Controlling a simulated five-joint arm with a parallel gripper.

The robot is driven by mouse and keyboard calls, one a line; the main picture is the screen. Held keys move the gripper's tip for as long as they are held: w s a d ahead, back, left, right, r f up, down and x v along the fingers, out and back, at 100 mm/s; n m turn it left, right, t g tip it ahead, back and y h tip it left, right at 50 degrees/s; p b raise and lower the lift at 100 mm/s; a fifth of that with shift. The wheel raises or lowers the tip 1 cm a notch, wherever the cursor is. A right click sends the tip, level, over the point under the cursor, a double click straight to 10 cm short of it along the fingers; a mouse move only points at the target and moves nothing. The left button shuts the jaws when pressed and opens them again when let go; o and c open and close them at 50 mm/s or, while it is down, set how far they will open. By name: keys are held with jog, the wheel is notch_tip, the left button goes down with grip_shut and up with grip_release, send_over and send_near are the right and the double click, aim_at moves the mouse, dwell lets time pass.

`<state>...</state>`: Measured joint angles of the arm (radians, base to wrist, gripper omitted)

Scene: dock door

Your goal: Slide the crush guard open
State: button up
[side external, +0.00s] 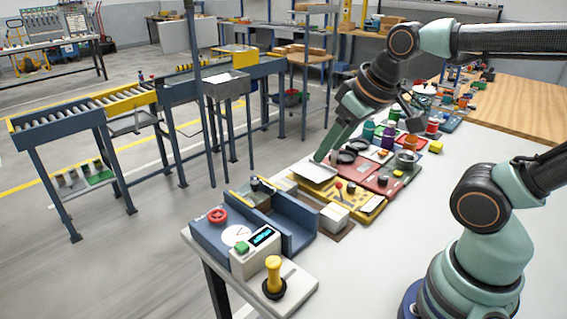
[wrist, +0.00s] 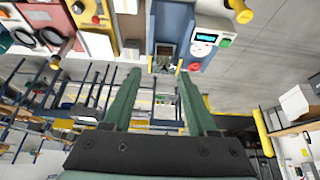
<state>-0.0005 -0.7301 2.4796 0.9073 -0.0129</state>
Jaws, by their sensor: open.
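My gripper (side external: 320,156) points down near a pale flat plate in the side external view; I cannot tell whether it touches the plate. In the wrist view its two green fingers (wrist: 159,72) stand apart with nothing between them. A blue dock unit (side external: 297,222) with a channel sits at the table's near left corner, and it also shows in the wrist view (wrist: 172,18). It has a red wheel (side external: 217,215), a white dial (side external: 236,235), and a lit display box with a green button (side external: 242,247). I cannot clearly pick out the crush guard.
A yellow-topped knob (side external: 273,272) stands on a pale base at the front corner. A yellow panel (side external: 349,198) and a red panel (side external: 386,181) lie right of the dock unit. A white block (side external: 334,217) sits between. Bare tabletop lies toward the front right.

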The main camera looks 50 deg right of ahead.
jog(key=w+r+n+g, duration=0.3)
jog(key=w+n, duration=0.1)
jog(key=w, duration=0.6)
jog(key=n+g, duration=0.3)
jog(key=n, duration=0.2)
send_over(255, 182)
notch_tip(255, 182, down, 7)
notch_tip(255, 182, down, 11)
grip_shut()
dwell(0.8)
